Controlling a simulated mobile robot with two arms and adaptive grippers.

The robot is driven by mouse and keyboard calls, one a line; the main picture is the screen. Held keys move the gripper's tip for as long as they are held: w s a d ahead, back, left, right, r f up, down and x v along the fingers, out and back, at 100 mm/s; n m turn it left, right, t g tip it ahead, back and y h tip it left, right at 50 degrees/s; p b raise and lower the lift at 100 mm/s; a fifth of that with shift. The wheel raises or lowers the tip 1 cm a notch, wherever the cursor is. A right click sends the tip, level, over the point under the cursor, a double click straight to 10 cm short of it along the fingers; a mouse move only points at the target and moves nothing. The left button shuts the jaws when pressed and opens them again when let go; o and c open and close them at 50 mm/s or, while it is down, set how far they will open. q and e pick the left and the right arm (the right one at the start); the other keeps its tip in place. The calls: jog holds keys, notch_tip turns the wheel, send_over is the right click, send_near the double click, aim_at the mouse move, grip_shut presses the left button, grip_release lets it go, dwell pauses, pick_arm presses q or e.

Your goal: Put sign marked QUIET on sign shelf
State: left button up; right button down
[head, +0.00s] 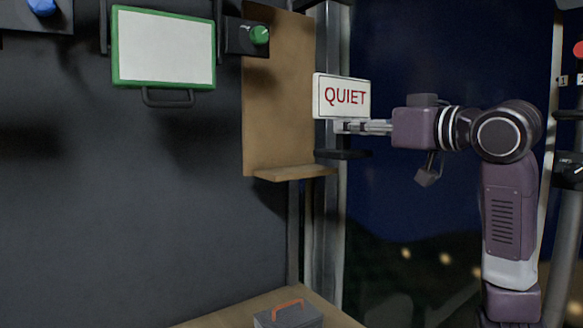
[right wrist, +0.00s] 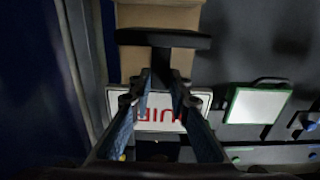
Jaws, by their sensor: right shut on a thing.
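The white sign marked QUIET in red (head: 342,97) is upright, with a dark flat foot (head: 343,154) below its board. My right gripper (head: 340,127) is shut on the sign's stem between board and foot, coming from the right. In the right wrist view the sign (right wrist: 150,120) appears upside down, with the foot (right wrist: 163,39) above the fingertips (right wrist: 160,82). A wooden ledge (head: 295,173) on a tall wooden back panel, apparently the sign shelf, sits just left of and lower than the foot in the head view. Whether they touch is unclear. My left gripper is out of view.
A green-framed whiteboard (head: 163,48) hangs on the dark wall, beside a green knob (head: 259,35). A metal post (head: 330,220) rises beside the shelf. A grey box with an orange handle (head: 288,315) stands on a wooden surface below. The ledge top looks empty.

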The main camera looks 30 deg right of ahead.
aim_at(351, 113)
jog(key=shift+s+d+r, duration=0.35)
jog(key=shift+s+r, duration=0.25)
jog(key=shift+s+d+r, duration=0.35)
jog(key=shift+s+r, duration=0.2)
jog(key=shift+r, duration=0.2)
jog(key=w+f+p, duration=0.1)
jog(key=w+p, duration=0.1)
jog(key=w, duration=0.4)
jog(key=w+f+p, duration=0.1)
jog(key=w+p, duration=0.2)
jog(key=w, duration=0.3)
jog(key=w+a+f+p, duration=0.1)
jog(key=w+f+p, duration=0.1)
jog(key=w, duration=0.5)
jog(key=shift+a, duration=0.1)
jog(key=shift+w+a+f+p, duration=0.1)
jog(key=shift+f+p, duration=0.35)
jog(key=shift+f, duration=0.8)
jog(key=shift+w+f+p, duration=0.1)
jog(key=shift+w+p, duration=0.05)
jog(key=shift+p, duration=0.25)
jog(key=shift+f, duration=0.15)
